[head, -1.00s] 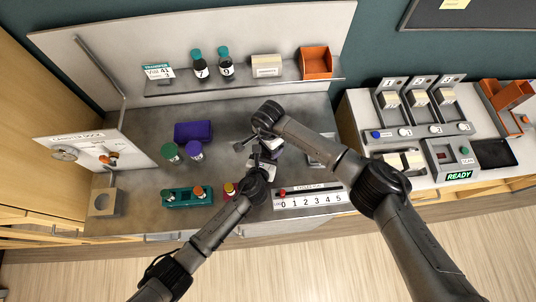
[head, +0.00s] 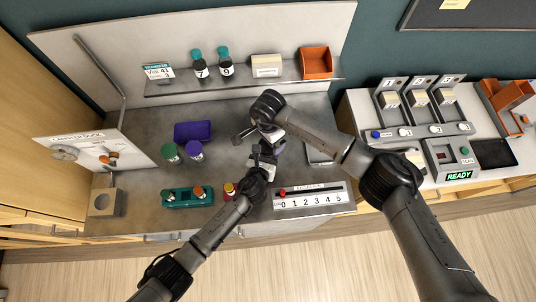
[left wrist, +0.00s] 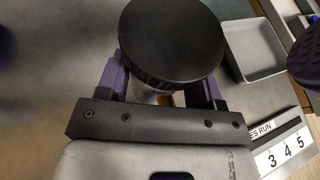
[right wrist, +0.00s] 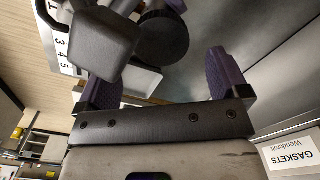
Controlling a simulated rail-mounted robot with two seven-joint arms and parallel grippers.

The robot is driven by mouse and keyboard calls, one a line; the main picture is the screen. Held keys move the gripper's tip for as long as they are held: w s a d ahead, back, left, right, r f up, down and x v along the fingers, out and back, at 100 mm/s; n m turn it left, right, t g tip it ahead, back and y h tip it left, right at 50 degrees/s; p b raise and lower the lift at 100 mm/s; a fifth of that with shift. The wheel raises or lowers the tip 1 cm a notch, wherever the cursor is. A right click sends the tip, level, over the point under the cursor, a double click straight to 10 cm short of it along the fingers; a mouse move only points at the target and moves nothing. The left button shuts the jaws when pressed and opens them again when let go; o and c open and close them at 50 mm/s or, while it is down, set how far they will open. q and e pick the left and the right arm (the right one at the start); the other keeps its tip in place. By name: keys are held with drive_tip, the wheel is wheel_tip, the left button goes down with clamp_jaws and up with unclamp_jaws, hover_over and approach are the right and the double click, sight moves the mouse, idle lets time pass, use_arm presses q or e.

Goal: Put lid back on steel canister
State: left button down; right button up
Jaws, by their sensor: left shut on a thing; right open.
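A black round lid with a ribbed rim (left wrist: 172,40) sits between the purple fingers of my left gripper (left wrist: 163,88), which is shut on it. Small pale and orange patches show below the lid in the left wrist view; I cannot tell whether they belong to a body under it. The lid also shows in the right wrist view (right wrist: 163,40), beyond the open fingers of my right gripper (right wrist: 160,85), which hold nothing. In the head view my left gripper (head: 264,158) is close below the right one, over the bench. I cannot make out the steel canister's body.
A grey tray (head: 320,153) lies right of the grippers. A number strip (head: 310,198) and a teal rack (head: 187,198) stand along the front edge. Green-capped (head: 171,152) and purple-capped bottles (head: 194,151) stand left, before a purple block (head: 193,131). The bench's left middle is mostly clear.

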sight(268, 155)
drive_tip(key=shift+w+r, duration=0.1)
drive_tip(key=shift+r, duration=0.05)
drive_tip(key=shift+c, duration=0.4)
drive_tip(key=shift+w+a+r+n+y, duration=0.1)
drive_tip(key=shift+a+r+n+y, duration=0.1)
drive_tip(key=shift+r, duration=0.4)
drive_tip(key=shift+w+a+r+n+y, duration=0.1)
drive_tip(key=shift+r+n, duration=0.1)
drive_tip(key=shift+r, duration=0.35)
drive_tip(key=n, duration=0.1)
drive_tip(key=r+n, duration=0.1)
drive_tip(key=shift+s+n, duration=0.15)
drive_tip(key=shift+n, duration=0.15)
drive_tip(key=n, duration=0.3)
drive_tip(key=shift+s+d, duration=0.1)
drive_tip(key=shift+d, duration=0.15)
drive_tip(key=shift+f, duration=0.1)
drive_tip(key=shift+f, duration=3.95)
